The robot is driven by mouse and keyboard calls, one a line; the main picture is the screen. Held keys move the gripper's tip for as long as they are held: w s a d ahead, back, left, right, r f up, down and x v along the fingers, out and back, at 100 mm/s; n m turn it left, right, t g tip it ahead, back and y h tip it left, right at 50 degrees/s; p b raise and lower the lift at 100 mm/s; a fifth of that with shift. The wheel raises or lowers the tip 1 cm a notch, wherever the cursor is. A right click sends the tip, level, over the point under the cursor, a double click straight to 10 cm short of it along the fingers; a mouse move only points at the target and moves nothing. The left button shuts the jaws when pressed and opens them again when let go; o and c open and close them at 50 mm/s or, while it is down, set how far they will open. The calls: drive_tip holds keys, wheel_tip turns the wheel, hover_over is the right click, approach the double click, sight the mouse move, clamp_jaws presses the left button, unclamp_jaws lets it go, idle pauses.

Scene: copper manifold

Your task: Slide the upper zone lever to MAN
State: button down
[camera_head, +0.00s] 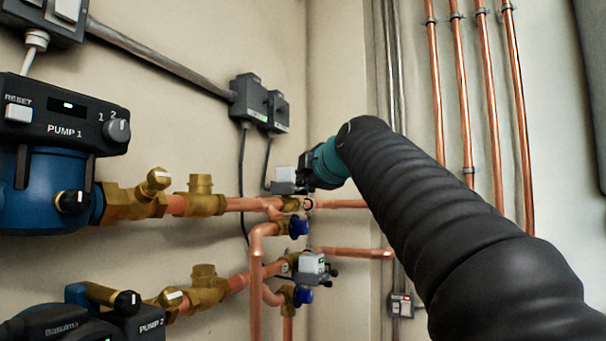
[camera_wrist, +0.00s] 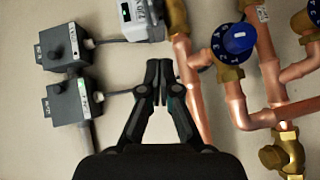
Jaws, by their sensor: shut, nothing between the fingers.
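The upper zone valve's pale grey actuator box (camera_head: 284,180) sits on the upper copper pipe in the head view. A grey box with a dark slot and markings, apparently the same actuator (camera_wrist: 142,20), shows at the top of the wrist view, cut by the frame edge. Its lever and the lever's position cannot be made out. My gripper (camera_wrist: 159,82) is shut and empty, its fingertips just below that box in the picture; contact cannot be told. In the head view my gripper (camera_head: 303,182) is dark, beside the actuator and partly hidden by my arm.
A lower zone valve (camera_head: 313,264) sits on the lower pipe. Blue knobs (camera_head: 299,227) (camera_wrist: 238,38), brass fittings and copper pipes crowd the area. Two grey switch boxes (camera_wrist: 65,46) (camera_wrist: 74,101) are left in the wrist view. PUMP 1 (camera_head: 50,180) stands at far left.

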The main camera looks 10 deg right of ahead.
sight(304, 192)
drive_tip(key=w, duration=0.2)
drive_tip(key=w+f+p, duration=0.1)
drive_tip(key=w, duration=0.2)
drive_tip(key=w+d, duration=0.1)
drive_tip(key=w, duration=0.2)
drive_tip(key=shift+d+f, duration=0.1)
drive_tip(key=shift+f, duration=0.1)
drive_tip(key=shift+d, duration=0.15)
drive_tip(key=shift+w, duration=0.15)
